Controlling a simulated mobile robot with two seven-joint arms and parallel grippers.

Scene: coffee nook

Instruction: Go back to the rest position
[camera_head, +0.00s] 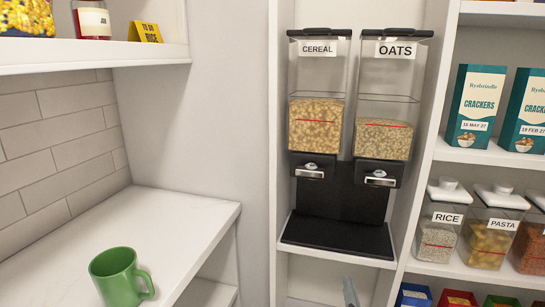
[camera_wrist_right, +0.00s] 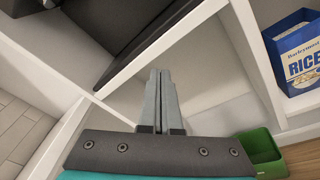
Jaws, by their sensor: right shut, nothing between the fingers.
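My right gripper (camera_head: 350,292) shows only as a small grey tip at the bottom edge of the head view, below the black base of the dispensers. In the right wrist view the right gripper (camera_wrist_right: 160,78) has its two grey fingers together with nothing between them. It is in front of white shelf boards, under the dark dispenser base. My left gripper is not in either view.
A cereal dispenser (camera_head: 316,120) and an oats dispenser (camera_head: 384,135) stand in the white shelf. A green mug (camera_head: 117,277) stands on the left counter (camera_head: 180,210). In the wrist view, a blue rice box (camera_wrist_right: 299,52) and a green bin (camera_wrist_right: 262,148) are on the right.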

